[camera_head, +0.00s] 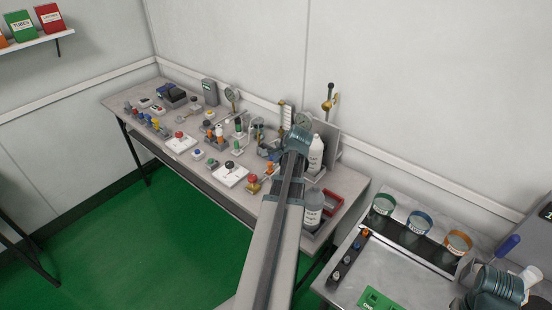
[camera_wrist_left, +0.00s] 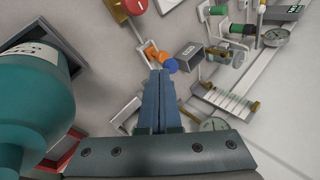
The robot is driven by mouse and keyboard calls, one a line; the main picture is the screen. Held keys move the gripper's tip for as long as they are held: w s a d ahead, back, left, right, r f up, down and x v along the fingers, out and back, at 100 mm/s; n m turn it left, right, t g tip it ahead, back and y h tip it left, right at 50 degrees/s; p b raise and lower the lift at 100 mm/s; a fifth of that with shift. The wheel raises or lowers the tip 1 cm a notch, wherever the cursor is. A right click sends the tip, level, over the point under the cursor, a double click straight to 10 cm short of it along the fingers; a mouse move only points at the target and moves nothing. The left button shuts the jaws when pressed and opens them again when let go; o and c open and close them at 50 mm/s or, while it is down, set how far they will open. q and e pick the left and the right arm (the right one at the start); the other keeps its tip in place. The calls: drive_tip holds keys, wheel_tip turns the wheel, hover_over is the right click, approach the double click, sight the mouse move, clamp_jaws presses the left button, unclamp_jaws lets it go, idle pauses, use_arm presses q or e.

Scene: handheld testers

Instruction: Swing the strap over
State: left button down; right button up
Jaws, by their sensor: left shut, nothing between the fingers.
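My left gripper (camera_wrist_left: 160,74) is shut and empty in the left wrist view, its two blue-grey fingers together. I cannot pick out a strap for certain in either view. My right wrist (camera_head: 495,285) shows at the lower right of the head view; its finger state is unclear.
A white bottle (camera_head: 316,153) stands close to my left wrist; a large teal bottle (camera_wrist_left: 34,105) fills the left of the wrist view. Small testers, gauges and buttons crowd the long bench (camera_head: 113,103). Three labelled tubs (camera_head: 418,223) stand on the right table. Green floor lies in front.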

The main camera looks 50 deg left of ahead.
drive_tip(key=shift+r+p, duration=0.8)
drive_tip(key=shift+r, duration=0.05)
use_arm(q)
drive_tip(key=p+v, duration=0.2)
drive_tip(key=v, duration=0.2)
drive_tip(key=s+d+f+p+v, duration=0.1)
drive_tip(key=p+v, duration=0.2)
drive_tip(key=v, duration=0.2)
drive_tip(key=p+v, duration=0.2)
drive_tip(key=v, duration=0.2)
drive_tip(key=shift+s+d+p, duration=0.2)
drive_tip(key=shift+d+p, duration=0.15)
drive_tip(key=shift+d, duration=0.1)
use_arm(e)
wheel_tip(320, 180, up, 8)
drive_tip(key=shift+f, duration=0.15)
drive_tip(key=shift+d, duration=0.15)
